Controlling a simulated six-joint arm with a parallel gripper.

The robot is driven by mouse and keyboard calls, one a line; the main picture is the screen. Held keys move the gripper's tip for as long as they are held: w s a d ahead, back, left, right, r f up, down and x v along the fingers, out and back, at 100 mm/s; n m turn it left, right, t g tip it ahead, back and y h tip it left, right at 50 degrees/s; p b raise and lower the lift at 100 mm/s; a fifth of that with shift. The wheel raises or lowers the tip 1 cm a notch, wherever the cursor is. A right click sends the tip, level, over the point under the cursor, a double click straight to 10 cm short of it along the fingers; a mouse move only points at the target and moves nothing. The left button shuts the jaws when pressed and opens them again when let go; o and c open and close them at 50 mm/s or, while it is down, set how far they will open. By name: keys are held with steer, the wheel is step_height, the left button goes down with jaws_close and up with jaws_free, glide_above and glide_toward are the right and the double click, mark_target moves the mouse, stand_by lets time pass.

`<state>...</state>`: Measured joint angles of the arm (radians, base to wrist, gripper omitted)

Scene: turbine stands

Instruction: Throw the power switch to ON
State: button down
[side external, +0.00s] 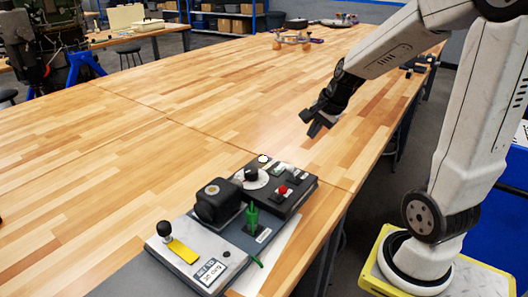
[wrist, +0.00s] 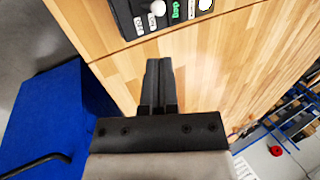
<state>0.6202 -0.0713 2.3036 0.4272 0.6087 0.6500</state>
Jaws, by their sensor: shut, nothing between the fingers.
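A set of control panels lies near the table's front edge in the side external view. The black panel (side external: 292,200) at its right end carries a red knob (side external: 283,189), a round white dial (side external: 250,177) and a small green mark. The wrist view shows a dark panel (wrist: 125,22) with a white knob (wrist: 158,8) and a green label (wrist: 176,10). I cannot tell which control is the power switch; its labels are too small to read. My gripper (side external: 314,124) is shut and empty, above the table and apart from the panels. Its fingers also show in the wrist view (wrist: 159,65).
A green lever (side external: 252,217), a black box (side external: 217,201) and a black-knobbed lever (side external: 164,229) by a yellow strip (side external: 184,251) stand on the neighbouring grey panels. The wooden table (side external: 180,110) is clear behind them. Small items (side external: 295,40) lie far back.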

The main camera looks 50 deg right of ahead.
steer(key=shift+w+r, duration=0.1)
steer(key=shift+r, duration=0.8)
steer(key=shift+f, duration=0.1)
steer(key=s+a+f+n+g, duration=0.1)
steer(key=a+f+n, duration=0.4)
steer(key=a+n, duration=0.3)
steer(key=s+a+f+n+g, duration=0.1)
steer(key=s+a+f+n, duration=0.1)
steer(key=a+f+n, duration=0.4)
steer(key=a+n, duration=0.3)
steer(key=n, duration=0.1)
